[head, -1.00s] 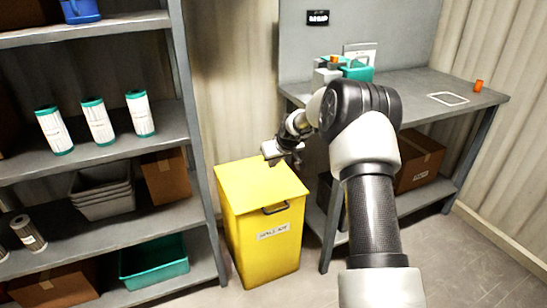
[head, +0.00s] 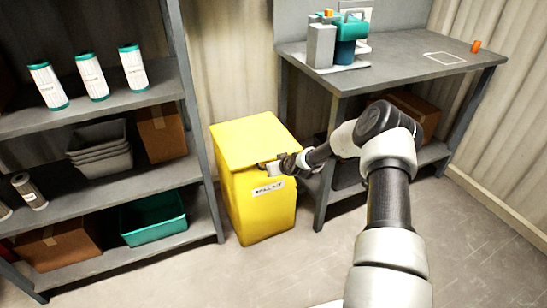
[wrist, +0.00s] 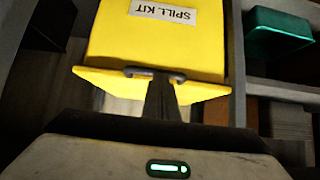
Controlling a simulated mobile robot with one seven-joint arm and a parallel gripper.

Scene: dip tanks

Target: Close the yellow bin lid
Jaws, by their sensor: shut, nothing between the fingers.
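The yellow bin (head: 262,210) stands on the floor between the shelf and the workbench. Its yellow lid (head: 250,138) lies across the top in the head view; I cannot tell whether a small gap is left under its front edge. My gripper (head: 268,168) is at the front of the bin, just under the lid's front edge. In the wrist view, upside down, the bin front shows a SPILL KIT label (wrist: 162,10). There my shut, empty gripper (wrist: 160,88) is at the dark handle (wrist: 153,72), with yellow lid edge on both sides. Contact is unclear.
A grey shelf (head: 95,200) with filter cartridges, grey bins and a teal bin (head: 153,218) stands close on the left. A grey workbench (head: 410,68) with a teal-and-grey device (head: 335,40) is at right. Open floor lies in front.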

